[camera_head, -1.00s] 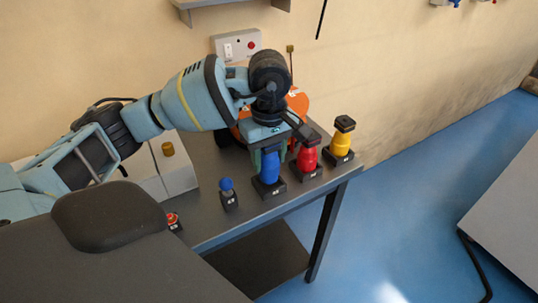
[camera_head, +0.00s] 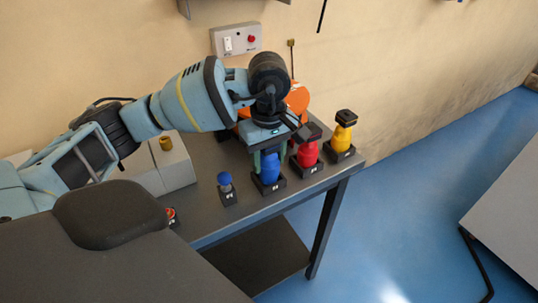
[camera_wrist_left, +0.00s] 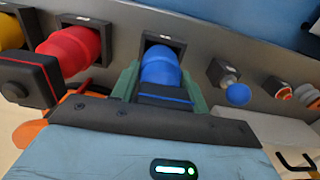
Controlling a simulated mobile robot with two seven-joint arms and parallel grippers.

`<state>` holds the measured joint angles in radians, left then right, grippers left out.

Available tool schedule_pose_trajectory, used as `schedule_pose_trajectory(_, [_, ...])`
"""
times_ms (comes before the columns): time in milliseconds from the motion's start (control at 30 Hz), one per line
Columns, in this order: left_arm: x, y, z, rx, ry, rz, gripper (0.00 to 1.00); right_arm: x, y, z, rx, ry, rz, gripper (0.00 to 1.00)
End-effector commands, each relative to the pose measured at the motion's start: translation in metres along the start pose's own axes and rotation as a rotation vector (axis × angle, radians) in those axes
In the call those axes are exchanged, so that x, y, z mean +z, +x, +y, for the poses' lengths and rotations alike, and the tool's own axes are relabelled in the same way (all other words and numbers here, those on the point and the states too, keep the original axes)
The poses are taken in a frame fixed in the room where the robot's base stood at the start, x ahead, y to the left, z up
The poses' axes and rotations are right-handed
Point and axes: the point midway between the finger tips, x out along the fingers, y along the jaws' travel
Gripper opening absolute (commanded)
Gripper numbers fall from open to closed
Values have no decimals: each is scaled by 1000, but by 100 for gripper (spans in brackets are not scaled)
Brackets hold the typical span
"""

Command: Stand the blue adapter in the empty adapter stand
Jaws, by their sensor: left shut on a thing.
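The blue adapter (camera_head: 270,168) is upright at its black square stand (camera_head: 266,191) near the table's front edge. My left gripper (camera_head: 268,154) comes down from above and is shut on its upper part. In the left wrist view, the green fingers (camera_wrist_left: 162,84) lie on both sides of the blue adapter (camera_wrist_left: 160,66), whose lower end is at the opening of the stand (camera_wrist_left: 178,41). I cannot tell whether it is fully seated. My right gripper is not in view.
A red adapter (camera_head: 307,154) and a yellow adapter (camera_head: 341,136) stand in black stands to the right, the red one close to my gripper. A small blue-topped piece (camera_head: 225,181) stands to the left. An orange object (camera_head: 297,99) is behind my gripper.

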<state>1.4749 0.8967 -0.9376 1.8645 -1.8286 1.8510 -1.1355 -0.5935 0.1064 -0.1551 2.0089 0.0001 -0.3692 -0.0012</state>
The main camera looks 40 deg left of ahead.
Motion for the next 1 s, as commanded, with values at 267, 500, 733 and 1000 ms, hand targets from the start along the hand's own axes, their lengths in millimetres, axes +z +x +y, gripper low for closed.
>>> schedule_pose_trajectory(267, [0, 7, 0, 0, 0, 0, 17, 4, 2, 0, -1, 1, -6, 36])
schedule_pose_trajectory(500, [0, 12, 0, 0, 0, 0, 17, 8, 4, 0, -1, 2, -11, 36])
schedule_pose_trajectory(733, [0, 11, 0, 1, 0, 1, 70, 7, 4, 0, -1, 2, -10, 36])
schedule_pose_trajectory(1000, [0, 11, 0, 0, 0, 0, 70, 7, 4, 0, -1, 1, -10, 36])
